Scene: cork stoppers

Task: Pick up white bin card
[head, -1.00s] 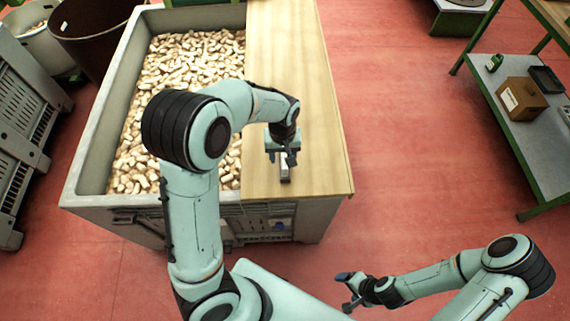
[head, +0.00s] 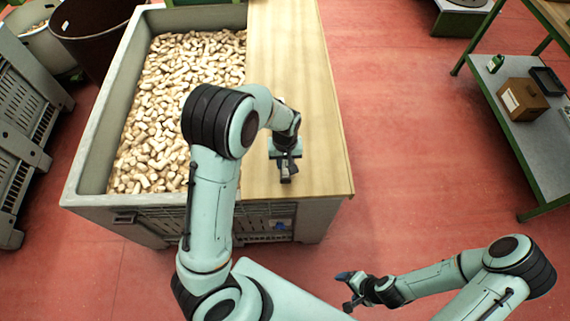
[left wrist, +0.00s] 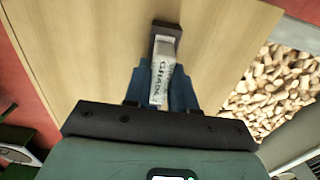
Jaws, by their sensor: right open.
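The white bin card (left wrist: 162,72), with dark lettering, is in the left wrist view, close to a dark block-like piece (left wrist: 165,38) on the wooden board. My left gripper (left wrist: 161,84) has its blue fingers on either side of the card. I cannot tell whether the fingers press on it. In the head view my left gripper (head: 286,166) is low over the front part of the board and largely hides the card. My right gripper (head: 349,290) is open and empty, out over the red floor at the lower right.
The wooden board (head: 290,70) covers the right side of a grey crate (head: 88,150) full of cork stoppers (head: 160,110). A side table (head: 540,150) at the right bears a cardboard box (head: 522,100). Red floor lies free between them.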

